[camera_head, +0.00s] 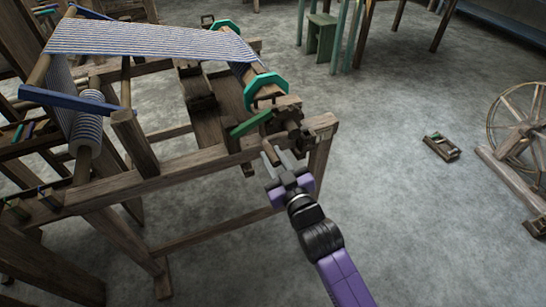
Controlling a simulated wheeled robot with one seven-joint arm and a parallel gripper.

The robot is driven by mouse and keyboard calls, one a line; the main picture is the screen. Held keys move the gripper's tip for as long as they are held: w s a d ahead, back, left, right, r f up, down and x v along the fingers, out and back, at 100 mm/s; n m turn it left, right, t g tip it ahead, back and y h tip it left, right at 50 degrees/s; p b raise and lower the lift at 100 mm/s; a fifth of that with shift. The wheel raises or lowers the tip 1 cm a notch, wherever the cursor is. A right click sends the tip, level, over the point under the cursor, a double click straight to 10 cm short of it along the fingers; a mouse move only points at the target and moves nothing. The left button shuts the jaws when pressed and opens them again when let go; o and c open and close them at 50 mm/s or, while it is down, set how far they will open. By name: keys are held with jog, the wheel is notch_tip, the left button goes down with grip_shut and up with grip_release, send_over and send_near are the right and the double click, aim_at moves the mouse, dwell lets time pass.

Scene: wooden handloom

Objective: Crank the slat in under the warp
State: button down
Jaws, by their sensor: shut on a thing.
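The blue-and-white striped warp (150,40) is stretched across the top of the handloom and runs to a wooden beam (254,80) with green octagonal end flanges (268,88). At the near end of this beam are dark wooden fittings (292,128) and a green lever (251,124). My gripper (277,167) is at the loom's near right corner, shut on a short wooden crank handle (270,152), whose upper end shows above the fingers. The fingers hide the handle's lower part. I cannot pick out the slat for certain near the warp's edge.
The loom frame's rail (170,180) lies left of my gripper, with a post (318,165) close on the right. A green stool (321,38), a spinning wheel (520,120) and a small wooden object (441,147) stand farther off. The grey floor on the right is mostly clear.

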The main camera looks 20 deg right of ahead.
jog(key=shift+r+m, duration=0.3)
jog(key=shift+r, duration=0.05)
jog(key=shift+r+m+p, duration=0.6)
jog(key=shift+r+m, duration=0.1)
jog(key=shift+d+r+m+p, duration=0.2)
jog(key=shift+r+m+p, duration=0.3)
jog(key=shift+m, duration=0.25)
jog(key=shift+d+r+m+p, duration=0.2)
jog(key=shift+r+m+p, duration=0.15)
jog(key=shift+r+m, duration=0.35)
jog(key=d+r+m+p, duration=0.3)
jog(key=d+r+m, duration=0.2)
jog(key=m, duration=0.8)
jog(key=shift+d+p, duration=0.3)
jog(key=shift+d, duration=1.5)
jog(key=shift+d+m, duration=0.15)
jog(key=shift+m, duration=0.2)
